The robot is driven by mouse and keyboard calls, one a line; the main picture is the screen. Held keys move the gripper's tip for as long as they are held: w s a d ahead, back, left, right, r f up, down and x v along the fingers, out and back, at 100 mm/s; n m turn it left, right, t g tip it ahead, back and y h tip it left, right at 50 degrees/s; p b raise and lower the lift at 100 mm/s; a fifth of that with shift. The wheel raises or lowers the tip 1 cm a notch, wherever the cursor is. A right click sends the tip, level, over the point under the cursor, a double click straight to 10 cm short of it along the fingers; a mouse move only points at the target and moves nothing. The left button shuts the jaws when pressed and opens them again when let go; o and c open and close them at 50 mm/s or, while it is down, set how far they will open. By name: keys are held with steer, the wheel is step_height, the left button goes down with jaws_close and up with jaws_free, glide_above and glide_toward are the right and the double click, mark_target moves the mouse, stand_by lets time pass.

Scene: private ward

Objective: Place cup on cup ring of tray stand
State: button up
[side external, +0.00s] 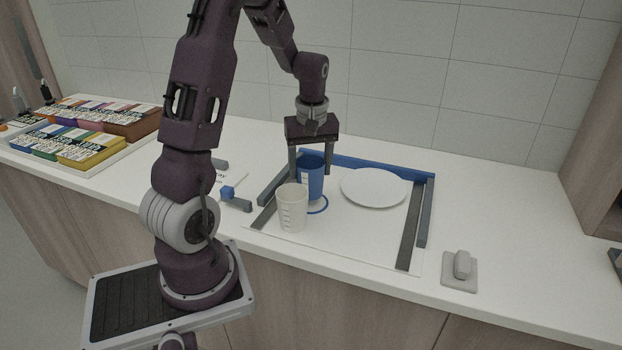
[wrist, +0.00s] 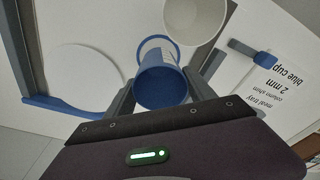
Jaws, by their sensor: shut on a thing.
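My gripper (side external: 311,165) is shut on a blue cup (side external: 313,182), one finger on each side, and holds it upright. The wrist view shows the same blue cup (wrist: 160,84) between the fingers. The blue cup ring (side external: 319,208) lies on the tray stand (side external: 345,238), just under and in front of the cup. The cup hides part of the ring; I cannot tell whether its base touches down. In the wrist view an arc of the ring (wrist: 154,42) shows beyond the cup.
A white cup (side external: 292,208) stands close in front of the blue cup, to its left. A white plate (side external: 374,187) lies right of it. Blue and grey rails (side external: 409,237) edge the stand. A printed card (wrist: 270,90) with a blue-and-grey piece lies left of the stand.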

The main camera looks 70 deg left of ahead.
steer(key=shift+f, duration=1.25)
steer(key=o, duration=1.5)
steer(key=shift+f, duration=0.1)
steer(key=r, duration=0.4)
steer(key=d+r, duration=0.1)
steer(key=r, duration=0.7)
steer(key=shift+s+d, duration=0.1)
steer(key=shift+d, duration=0.15)
steer(key=s+d+r+m+t, duration=0.1)
steer(key=s+d+r+m, duration=0.15)
steer(key=d, duration=0.35)
steer(key=s+d+r+m+t, duration=0.2)
steer(key=d+m, duration=0.2)
steer(key=d, duration=0.2)
steer(key=s+d+r+m+t, duration=0.1)
steer(key=s+d+r+m, duration=0.1)
steer(key=s+d+m, duration=0.3)
steer(key=s+d+f+m+t+h, duration=0.1)
steer(key=s+d+m, duration=0.3)
steer(key=d, duration=0.2)
steer(key=shift+s+d+f, duration=0.15)
steer(key=shift+d+f, duration=0.05)
steer(key=shift+d, duration=0.15)
